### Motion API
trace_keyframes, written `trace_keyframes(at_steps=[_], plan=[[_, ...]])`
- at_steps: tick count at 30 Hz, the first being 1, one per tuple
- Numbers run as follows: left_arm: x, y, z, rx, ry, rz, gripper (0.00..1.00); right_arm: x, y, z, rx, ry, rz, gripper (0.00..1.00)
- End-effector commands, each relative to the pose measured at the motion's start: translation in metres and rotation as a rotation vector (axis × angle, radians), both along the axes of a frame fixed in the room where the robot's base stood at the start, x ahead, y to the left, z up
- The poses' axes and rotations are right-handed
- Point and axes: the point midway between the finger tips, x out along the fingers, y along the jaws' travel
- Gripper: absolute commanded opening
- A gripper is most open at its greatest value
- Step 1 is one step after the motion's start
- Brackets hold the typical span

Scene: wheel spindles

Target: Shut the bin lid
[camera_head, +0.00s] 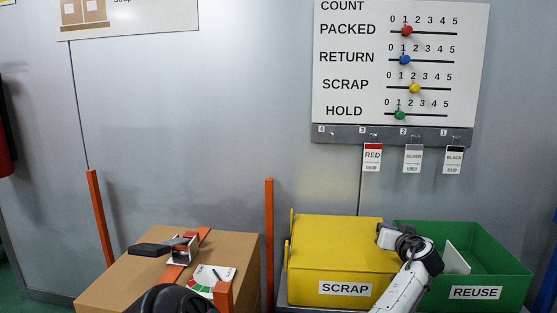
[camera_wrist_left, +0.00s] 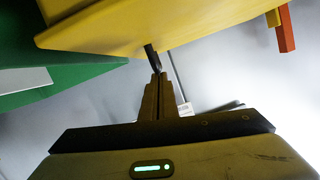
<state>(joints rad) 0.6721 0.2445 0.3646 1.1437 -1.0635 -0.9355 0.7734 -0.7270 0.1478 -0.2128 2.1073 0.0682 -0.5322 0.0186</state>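The yellow bin (camera_head: 308,287) labelled SCRAP stands low at centre right. Its yellow lid (camera_head: 335,235) lies across the top and looks down; I cannot tell whether a small gap is left. My left gripper (camera_head: 386,236) is at the lid's right side, beside the green bin. In the left wrist view the gripper (camera_wrist_left: 158,80) has its fingers together, with the yellow bin (camera_wrist_left: 150,22) just beyond the tips. A small dark piece sits between tips and yellow edge, and contact is unclear. My right gripper cannot be made out.
The green REUSE bin (camera_head: 500,262) with a pale panel (camera_head: 456,258) stands right of the yellow bin. A cardboard box (camera_head: 130,285) is at left with a tape dispenser (camera_head: 175,248) on it. Orange posts (camera_head: 269,240) rise between. A count board (camera_head: 345,70) hangs behind.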

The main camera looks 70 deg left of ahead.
Motion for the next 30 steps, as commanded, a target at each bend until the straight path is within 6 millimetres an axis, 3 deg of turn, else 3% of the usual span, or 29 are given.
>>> trace_keyframes(at_steps=[20, 25, 30], plan=[[-0.002, -0.002, -0.011, -0.016, 0.015, 0.003, 0.0, 0.0, 0.002, 0.0, 0.008, 0.002, -0.006, 0.73], [0.0, -0.002, 0.006, -0.015, 0.012, 0.004, 0.0, 0.002, 0.002, 0.01, 0.003, -0.003, -0.002, 0.73], [0.002, -0.002, 0.046, -0.003, 0.003, 0.005, 0.0, 0.003, 0.0, 0.022, -0.015, 0.003, 0.006, 0.73]])
